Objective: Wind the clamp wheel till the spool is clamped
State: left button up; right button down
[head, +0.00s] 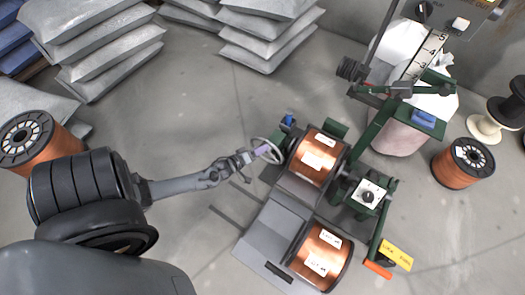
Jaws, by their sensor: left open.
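A grey clamp wheel (257,140) stands at the left side of a green and grey winding machine. A copper spool (318,157) with white labels sits in the machine, just right of the wheel. My left gripper (268,149) is at the wheel, its open fingers overlapping the wheel's rim. I cannot tell whether they touch the rim. Whether the clamp touches the spool is too small to tell. My right gripper is not in view.
A second copper spool (320,256) lies at the machine's front. Other spools (463,163) stand on the floor. Grey sacks (95,35) are stacked at the back. The floor (190,110) behind my left arm is clear.

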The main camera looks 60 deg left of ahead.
pick_arm(q)
jog(key=shift+w+d+f, duration=0.1)
jog(key=shift+w+f, duration=0.2)
jog(key=shift+w, duration=0.45)
jog(key=shift+c, duration=0.8)
grip_shut()
